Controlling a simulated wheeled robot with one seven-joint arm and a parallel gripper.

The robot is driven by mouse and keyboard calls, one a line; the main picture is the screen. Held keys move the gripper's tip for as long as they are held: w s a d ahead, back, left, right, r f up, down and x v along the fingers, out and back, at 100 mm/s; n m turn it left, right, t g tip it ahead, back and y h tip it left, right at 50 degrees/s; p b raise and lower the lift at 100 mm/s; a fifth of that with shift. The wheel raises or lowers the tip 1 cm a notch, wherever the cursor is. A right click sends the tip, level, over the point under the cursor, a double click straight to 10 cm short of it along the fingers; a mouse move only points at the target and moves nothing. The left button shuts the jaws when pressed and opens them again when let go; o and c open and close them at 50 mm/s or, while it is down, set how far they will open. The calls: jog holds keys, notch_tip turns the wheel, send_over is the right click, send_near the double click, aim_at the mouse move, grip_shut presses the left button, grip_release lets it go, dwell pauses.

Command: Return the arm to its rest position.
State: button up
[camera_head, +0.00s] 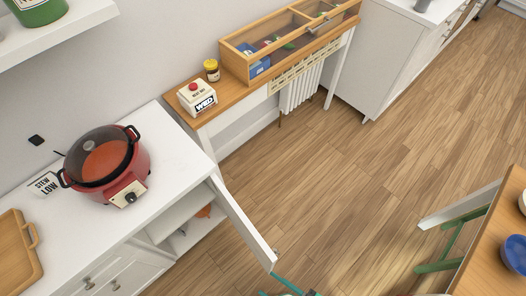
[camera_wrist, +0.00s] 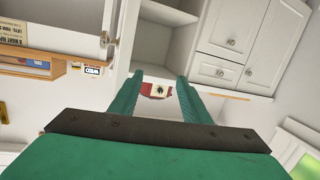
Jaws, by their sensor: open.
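My gripper (camera_wrist: 160,78) is open in the wrist view, its two teal fingers apart with nothing held between them. The red cooker (camera_wrist: 146,89) with its cream dial panel shows beyond the gap, at a distance. In the head view only a teal part of my arm or gripper (camera_head: 287,284) shows at the bottom edge, close to the free end of an open white cabinet door (camera_head: 243,226). I cannot tell from this view whether they touch. The rest of my arm is out of the picture.
The red cooker (camera_head: 137,166) stands on the white counter (camera_head: 172,150), beside a wooden tray (camera_head: 18,262). A wooden side table (camera_head: 178,92) carries a display case (camera_head: 236,65). A table with a blue bowl (camera_head: 514,254) is at the right. Open floor lies between.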

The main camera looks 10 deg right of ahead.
jog(key=w+a+r+m+t+h, duration=0.1)
jog(key=w+r+m+h, duration=0.1)
jog(key=r, duration=0.4)
jog(key=w+a+r+m+t+h, duration=0.1)
jog(key=w+a+r+m+h, duration=0.1)
jog(key=r+m+h, duration=0.2)
jog(key=w+a+r+m+h, duration=0.2)
jog(key=r+m+h, duration=0.1)
jog(key=r, duration=0.5)
jog(key=shift+r+t+h, duration=0.3)
jog(key=shift+t+h, duration=0.1)
jog(key=shift+h, duration=0.4)
jog(key=shift+a, duration=0.1)
jog(key=shift+c, duration=0.6)
